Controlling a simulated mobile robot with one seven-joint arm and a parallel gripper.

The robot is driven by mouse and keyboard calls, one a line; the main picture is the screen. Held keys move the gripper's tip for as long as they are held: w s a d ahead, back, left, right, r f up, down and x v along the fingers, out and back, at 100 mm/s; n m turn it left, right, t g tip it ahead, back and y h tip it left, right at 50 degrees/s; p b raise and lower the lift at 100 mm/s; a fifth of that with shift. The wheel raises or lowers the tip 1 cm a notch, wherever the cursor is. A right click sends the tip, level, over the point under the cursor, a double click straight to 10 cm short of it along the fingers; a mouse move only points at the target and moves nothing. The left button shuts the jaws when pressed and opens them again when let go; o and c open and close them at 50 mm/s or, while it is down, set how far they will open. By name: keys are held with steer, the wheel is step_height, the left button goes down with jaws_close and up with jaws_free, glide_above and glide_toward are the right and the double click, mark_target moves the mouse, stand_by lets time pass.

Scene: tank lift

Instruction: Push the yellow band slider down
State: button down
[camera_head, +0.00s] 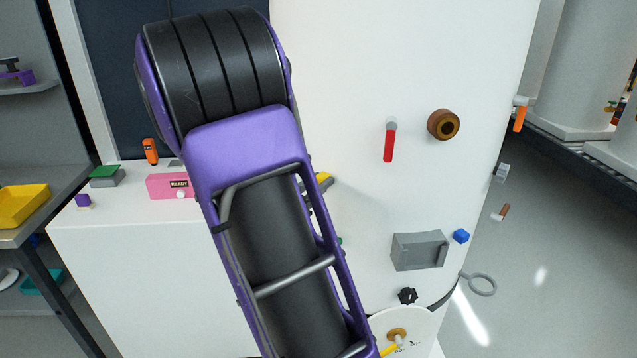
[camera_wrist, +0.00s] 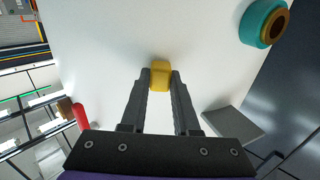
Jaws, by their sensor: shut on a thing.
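The yellow band slider (camera_wrist: 160,68) is a small yellow block against the white panel in the wrist view. My gripper (camera_wrist: 161,76) is shut on it, with one dark finger on each side. In the head view only a bit of the yellow slider (camera_head: 324,177) shows past the right edge of my purple arm, with a grey finger (camera_head: 326,186) beside it. My arm hides the rest of the gripper and any track or band around the slider there.
The white panel (camera_head: 340,60) carries a red-handled lever (camera_head: 389,145), a brown round knob (camera_head: 443,125), a grey box (camera_head: 420,251) and a dial (camera_head: 415,325). A pink READY box (camera_head: 170,187) stands on a white ledge at left. A teal ring (camera_wrist: 252,22) sticks out in the wrist view.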

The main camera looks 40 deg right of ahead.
stand_by(0.4)
step_height(320, 180, down, 2)
steer(key=shift+f+b, duration=0.15)
steer(key=shift+b, duration=0.65)
steer(key=c, duration=0.6)
jaws_free()
steer(key=shift+c, duration=0.2)
steer(key=v, duration=1.7)
steer(key=shift+a+p, duration=0.2)
steer(key=shift+p, duration=0.1)
